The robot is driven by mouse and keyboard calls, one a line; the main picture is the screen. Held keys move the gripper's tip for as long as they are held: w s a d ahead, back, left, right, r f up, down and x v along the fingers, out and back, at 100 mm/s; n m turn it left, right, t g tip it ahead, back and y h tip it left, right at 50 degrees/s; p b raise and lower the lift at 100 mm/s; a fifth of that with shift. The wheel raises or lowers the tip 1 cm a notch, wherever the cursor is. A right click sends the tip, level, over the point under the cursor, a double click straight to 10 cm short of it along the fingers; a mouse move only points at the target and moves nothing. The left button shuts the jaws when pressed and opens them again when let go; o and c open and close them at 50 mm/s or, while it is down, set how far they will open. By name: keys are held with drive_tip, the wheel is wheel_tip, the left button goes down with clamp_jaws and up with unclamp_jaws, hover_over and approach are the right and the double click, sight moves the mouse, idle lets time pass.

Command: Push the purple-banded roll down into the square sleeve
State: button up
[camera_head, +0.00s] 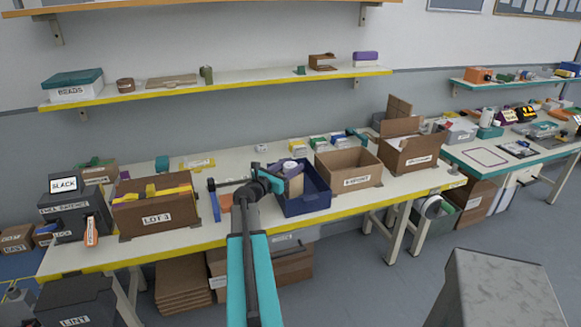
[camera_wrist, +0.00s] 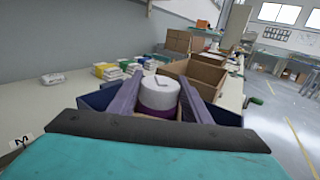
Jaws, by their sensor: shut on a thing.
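The purple-banded roll (camera_wrist: 158,94), white on top with a purple band lower down, stands between the two fingers of my gripper (camera_wrist: 158,88) in the wrist view. My gripper (camera_head: 284,172) is shut on it. In the head view the white and purple roll (camera_head: 291,166) shows at the fingertips, over the dark blue bin (camera_head: 306,206). A tan, box-like piece (camera_head: 296,187) shows just below the roll and may be the square sleeve. My fingers partly hide it, and I cannot tell how deep the roll sits in it.
A cardboard box (camera_head: 349,182) stands right of the blue bin, with an open carton (camera_head: 411,158) beyond it. The LOT 3 box (camera_head: 155,219) stands to the left. Small packets (camera_head: 318,143) lie behind the bin. The table's left back (camera_wrist: 45,100) has free room.

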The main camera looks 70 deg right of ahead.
drive_tip(key=shift+f, duration=0.35)
drive_tip(key=shift+f+b, duration=0.5)
drive_tip(key=shift+f, duration=0.1)
drive_tip(key=o, duration=1.1)
drive_tip(key=shift+f, duration=0.1)
drive_tip(key=shift+o, duration=0.2)
drive_tip(key=shift+r+p, duration=0.55)
drive_tip(key=b+v, duration=0.3)
drive_tip(key=v, duration=0.9)
drive_tip(key=shift+r, duration=0.25)
